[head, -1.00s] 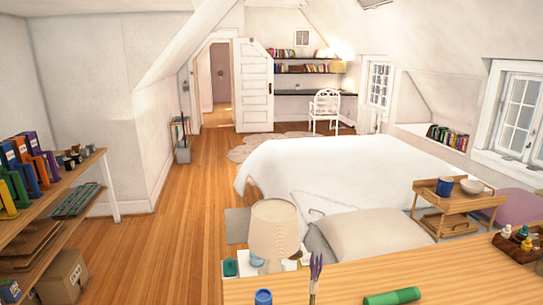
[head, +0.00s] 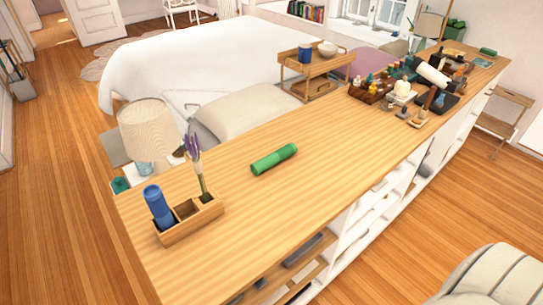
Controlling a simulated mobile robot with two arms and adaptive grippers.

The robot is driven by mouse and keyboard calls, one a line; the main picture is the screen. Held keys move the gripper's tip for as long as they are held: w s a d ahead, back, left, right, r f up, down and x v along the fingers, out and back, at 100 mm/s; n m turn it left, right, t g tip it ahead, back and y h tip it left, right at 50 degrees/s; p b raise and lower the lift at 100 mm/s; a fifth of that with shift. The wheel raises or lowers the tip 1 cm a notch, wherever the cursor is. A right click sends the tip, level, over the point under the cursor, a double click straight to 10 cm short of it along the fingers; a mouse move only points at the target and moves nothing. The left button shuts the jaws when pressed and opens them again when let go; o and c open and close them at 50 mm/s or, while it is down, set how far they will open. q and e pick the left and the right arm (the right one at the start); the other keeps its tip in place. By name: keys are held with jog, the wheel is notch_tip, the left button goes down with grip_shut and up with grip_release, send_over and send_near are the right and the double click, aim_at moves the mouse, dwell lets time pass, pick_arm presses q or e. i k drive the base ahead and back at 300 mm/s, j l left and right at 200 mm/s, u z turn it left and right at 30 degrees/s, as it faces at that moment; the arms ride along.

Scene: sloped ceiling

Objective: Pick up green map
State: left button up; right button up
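The green map (head: 274,159) is a rolled green tube. It lies on its side on the wooden top of a long shelf unit (head: 330,140), near the left half of the top. Bare wood surrounds it. Neither of my grippers shows in the head view.
Left of the map stands a wooden holder (head: 190,221) with a blue roll (head: 158,206) and purple flowers (head: 195,160). A lamp (head: 150,130) and a bed (head: 200,65) are behind the unit. Bottles in a tray (head: 371,92) crowd the far right.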

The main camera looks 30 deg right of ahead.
aim_at(279, 155)
jog(key=l+u, duration=0.15)
jog(key=l, duration=1.6)
jog(key=i, duration=0.05)
